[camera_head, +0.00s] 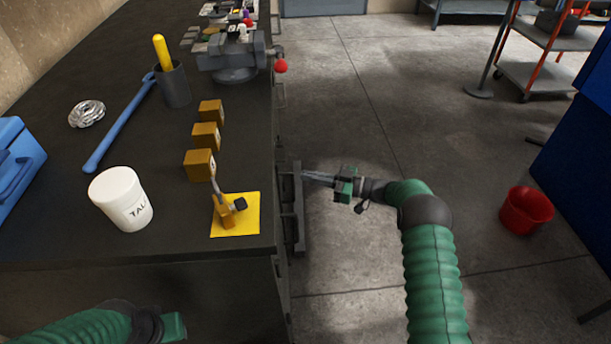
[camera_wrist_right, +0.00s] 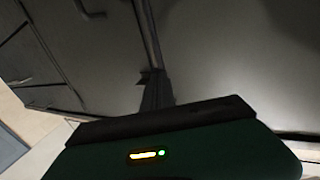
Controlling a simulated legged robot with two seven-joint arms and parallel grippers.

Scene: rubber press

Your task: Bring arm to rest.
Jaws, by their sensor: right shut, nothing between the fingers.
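My right arm is green and ribbed and comes in from the lower right of the head view. Its gripper (camera_head: 308,177) is shut and empty, with its thin grey fingers pointing left at the side of the dark workbench (camera_head: 60,235). I cannot tell whether the fingertips touch the bench side. In the right wrist view the shut fingers (camera_wrist_right: 155,90) run up the middle with nothing between them. My left gripper (camera_head: 172,326) is at the bottom left, low in front of the bench; its fingers cannot be made out.
A yellow plate (camera_head: 247,222) with a small upright lever, several orange blocks (camera_head: 206,136), a white tub (camera_head: 118,200), a blue bar (camera_head: 118,125) and a vise (camera_head: 232,70) are on the bench. A red bucket (camera_head: 526,210) stands on the open floor at right.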

